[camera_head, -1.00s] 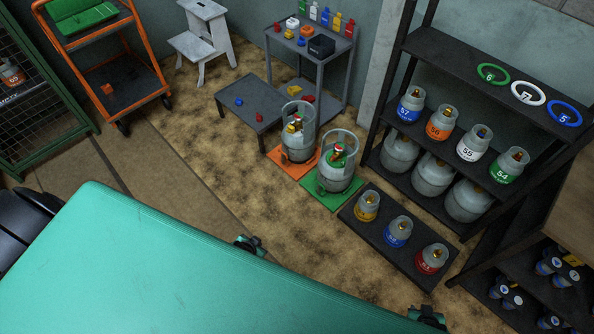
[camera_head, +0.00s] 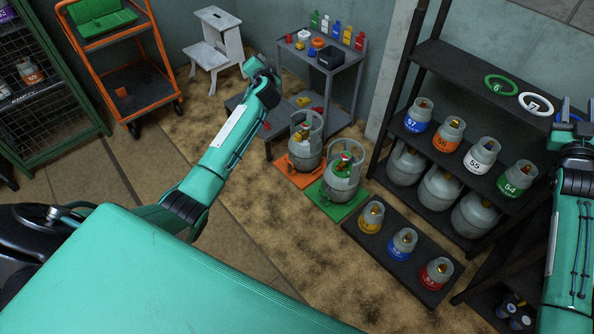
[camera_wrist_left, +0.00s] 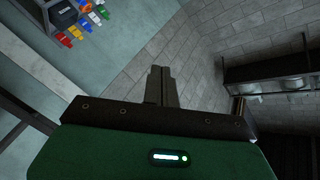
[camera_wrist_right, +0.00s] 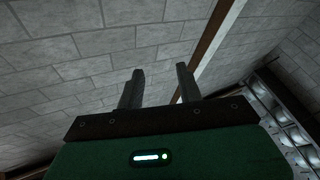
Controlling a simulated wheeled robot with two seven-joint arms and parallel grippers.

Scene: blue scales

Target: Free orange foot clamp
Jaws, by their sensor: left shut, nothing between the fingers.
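A grey gas cylinder (camera_head: 307,151) with a collar and brass valve stands upright on an orange base plate (camera_head: 291,170). The orange foot clamp is too small to tell apart from this plate at the cylinder's foot. My left gripper (camera_head: 258,63) is raised, up and left of that cylinder in the picture and apart from it. In the left wrist view its fingers (camera_wrist_left: 161,70) are together and empty. My right gripper (camera_head: 573,105) is raised at the far right in front of the shelf; in the right wrist view its fingers (camera_wrist_right: 158,72) are apart and empty.
A second cylinder (camera_head: 343,181) stands on a green plate (camera_head: 326,204) beside the orange one. A low dark bench (camera_head: 281,126) and a grey trolley (camera_head: 343,75) stand behind. A black platform (camera_head: 363,239) holds three small cylinders. Several cylinders fill the black shelf (camera_head: 437,61).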

